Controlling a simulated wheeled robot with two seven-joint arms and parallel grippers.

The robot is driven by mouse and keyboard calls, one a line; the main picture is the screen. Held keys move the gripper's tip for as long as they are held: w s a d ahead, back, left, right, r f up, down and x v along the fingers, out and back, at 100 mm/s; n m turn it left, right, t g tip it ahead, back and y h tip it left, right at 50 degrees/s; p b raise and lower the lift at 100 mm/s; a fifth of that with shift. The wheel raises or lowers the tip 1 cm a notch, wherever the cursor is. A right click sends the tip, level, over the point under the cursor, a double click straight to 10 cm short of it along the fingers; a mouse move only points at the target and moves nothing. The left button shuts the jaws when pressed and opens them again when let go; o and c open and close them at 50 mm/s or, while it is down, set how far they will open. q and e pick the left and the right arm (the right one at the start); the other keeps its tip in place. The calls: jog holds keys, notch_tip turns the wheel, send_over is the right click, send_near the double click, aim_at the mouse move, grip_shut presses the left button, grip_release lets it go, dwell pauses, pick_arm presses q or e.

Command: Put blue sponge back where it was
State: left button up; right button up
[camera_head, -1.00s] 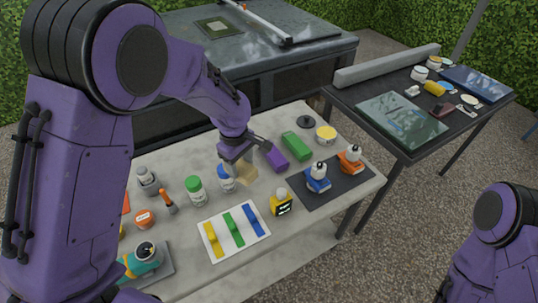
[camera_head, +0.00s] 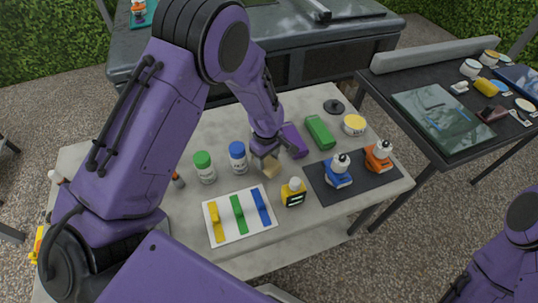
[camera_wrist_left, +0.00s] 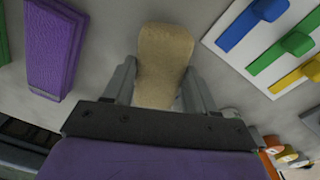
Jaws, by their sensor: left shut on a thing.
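My left gripper (camera_head: 268,160) is shut on a tan, rounded block (camera_head: 271,168), just above or at the pale table; I cannot tell if the block touches the top. In the left wrist view the tan block (camera_wrist_left: 163,62) sits between both fingers. A purple block (camera_head: 293,140) lies just behind and right of the gripper, and a green block (camera_head: 320,132) lies beyond it. A white board (camera_head: 217,238) in front bears a yellow, a green and a blue strip (camera_head: 261,206), each with a raised part. I see nothing that is clearly a blue sponge. My right gripper is out of view.
A blue-capped bottle (camera_head: 237,157) and a green-capped bottle (camera_head: 204,167) stand left of the gripper. Blue (camera_head: 338,172) and orange (camera_head: 378,157) sprayers stand on a dark mat (camera_head: 320,190). A black table stands at right.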

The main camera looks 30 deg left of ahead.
pick_arm(q)
jog(key=w+f, duration=0.1)
jog(key=w, duration=0.1)
jog(key=shift+w+f, duration=0.3)
jog(key=shift+f, duration=0.05)
jog(key=o, duration=1)
jog(key=shift+w+f+g, duration=0.3)
jog(key=shift+w+f, duration=0.05)
jog(key=shift+w, duration=0.25)
jog(key=shift+o, duration=0.6)
jog(key=shift+w, duration=0.1)
jog(key=shift+s+r, duration=0.6)
jog(key=shift+s, duration=0.15)
notch_tip(320, 180, up, 4)
jog(key=w, duration=0.1)
notch_tip(320, 180, up, 7)
jog(key=b, duration=0.1)
send_over(271, 155)
jog(key=w, duration=0.1)
jog(key=shift+a+r, duration=0.15)
jog(key=shift+r, duration=0.05)
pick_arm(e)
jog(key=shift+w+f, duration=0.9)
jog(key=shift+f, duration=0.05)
